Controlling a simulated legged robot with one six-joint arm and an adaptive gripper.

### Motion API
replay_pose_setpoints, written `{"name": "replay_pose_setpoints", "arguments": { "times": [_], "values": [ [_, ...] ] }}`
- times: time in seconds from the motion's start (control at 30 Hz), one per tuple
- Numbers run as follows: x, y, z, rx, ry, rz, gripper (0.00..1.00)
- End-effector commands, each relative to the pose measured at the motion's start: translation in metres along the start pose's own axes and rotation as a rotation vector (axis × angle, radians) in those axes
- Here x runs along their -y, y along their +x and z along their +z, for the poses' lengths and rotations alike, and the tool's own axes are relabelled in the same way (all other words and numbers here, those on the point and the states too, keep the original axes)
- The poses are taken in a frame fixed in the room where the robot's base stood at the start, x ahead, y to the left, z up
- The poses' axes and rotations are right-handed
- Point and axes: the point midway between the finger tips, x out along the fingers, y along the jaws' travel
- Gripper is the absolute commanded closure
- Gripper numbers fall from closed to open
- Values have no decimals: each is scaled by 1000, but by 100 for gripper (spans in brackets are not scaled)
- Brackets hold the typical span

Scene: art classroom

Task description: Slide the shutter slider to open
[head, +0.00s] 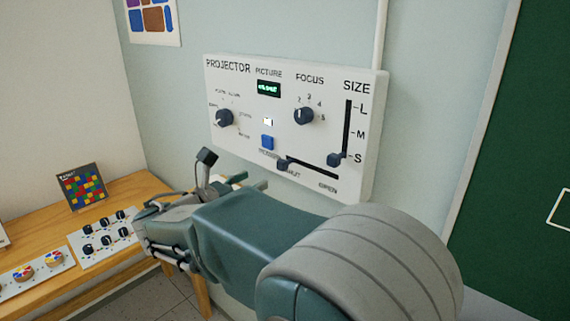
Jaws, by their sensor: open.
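The white projector panel (240,95) is on the wall. Along its lower edge runs a horizontal slot with a dark shutter slider knob (283,165) at the left end, by a partly readable "SHUT" label. The "OPEN" label (328,187) is below the slot's right end. My gripper (250,183) is below and left of the knob in the picture, with its fingers towards the panel. It is open and appears empty. The knob appears clear of the fingers, though the depth between them is hard to judge.
The panel also has a vertical size slider (338,159) at S, a focus dial (303,115), a left dial (224,118) and a blue button (267,142). A wooden table (150,190) with control boards is at left. A green board (520,140) is at right.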

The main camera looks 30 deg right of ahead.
Motion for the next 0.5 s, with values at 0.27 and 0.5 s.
{"name": "replay_pose_setpoints", "arguments": {
  "times": [0.27,0.5],
  "values": [
    [2,52,-1,-3,2,-5,34],
    [2,89,-1,-3,3,-3,34]
  ]
}}
